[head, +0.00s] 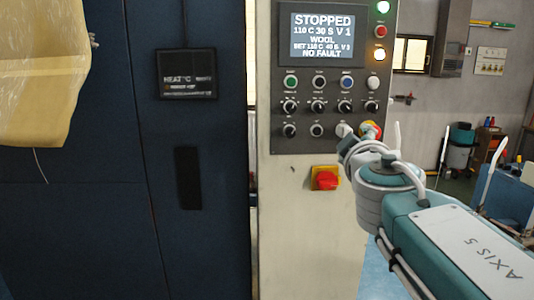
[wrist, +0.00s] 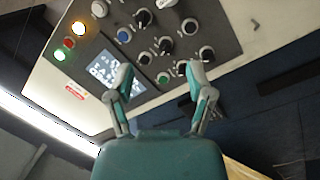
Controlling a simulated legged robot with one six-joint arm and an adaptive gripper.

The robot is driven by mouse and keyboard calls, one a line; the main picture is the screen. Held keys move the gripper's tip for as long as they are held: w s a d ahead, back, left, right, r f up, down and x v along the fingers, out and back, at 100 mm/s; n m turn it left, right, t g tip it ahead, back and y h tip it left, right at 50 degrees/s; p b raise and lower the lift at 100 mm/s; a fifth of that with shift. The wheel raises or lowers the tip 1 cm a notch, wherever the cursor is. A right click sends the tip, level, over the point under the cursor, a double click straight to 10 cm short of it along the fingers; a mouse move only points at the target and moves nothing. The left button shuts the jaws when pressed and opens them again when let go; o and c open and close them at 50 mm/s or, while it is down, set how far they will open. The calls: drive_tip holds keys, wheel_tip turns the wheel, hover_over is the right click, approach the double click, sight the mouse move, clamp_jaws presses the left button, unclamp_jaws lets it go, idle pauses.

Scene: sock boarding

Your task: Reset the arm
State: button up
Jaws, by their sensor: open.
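The grey control panel (head: 330,130) stands ahead with a lit screen (head: 322,36) reading STOPPED, 110 C 30 S V 1, WOOL, NO FAULT. Below it are several push buttons and black knobs. My arm reaches from the lower right toward the panel's lower right corner and partly covers a red and yellow button (head: 371,129). My gripper (wrist: 160,76) is open and empty in the wrist view, its two fingers apart in front of the panel. The tilted screen (wrist: 104,70) shows behind the left finger. Contact with the panel cannot be told.
A red rotary switch on a yellow plate (head: 326,179) sits below the panel. A dark cabinet (head: 75,230) with a HEAT °C display (head: 187,74) fills the left. Yellowish sheet material (head: 40,70) hangs upper left. Green and amber lamps glow at the panel's right.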

drive_tip(key=s+d+f+m+g+h, duration=0.1)
drive_tip(key=s+d+f+m+g, duration=0.1)
drive_tip(key=s+f+m+g, duration=0.45)
drive_tip(key=s+d+f+m+g+h, duration=0.15)
drive_tip(key=s+f, duration=0.25)
drive_tip(key=f, duration=0.6)
drive_tip(key=s+a+f+g+y, duration=0.4)
drive_tip(key=s+a+f+y, duration=0.1)
drive_tip(key=s+f, duration=0.5)
wheel_tip(320, 180, down, 2)
drive_tip(key=shift+s+a+f+m+y, duration=0.2)
drive_tip(key=shift+s+a+m+y, duration=0.15)
drive_tip(key=shift+a, duration=0.25)
drive_tip(key=shift+w, duration=0.1)
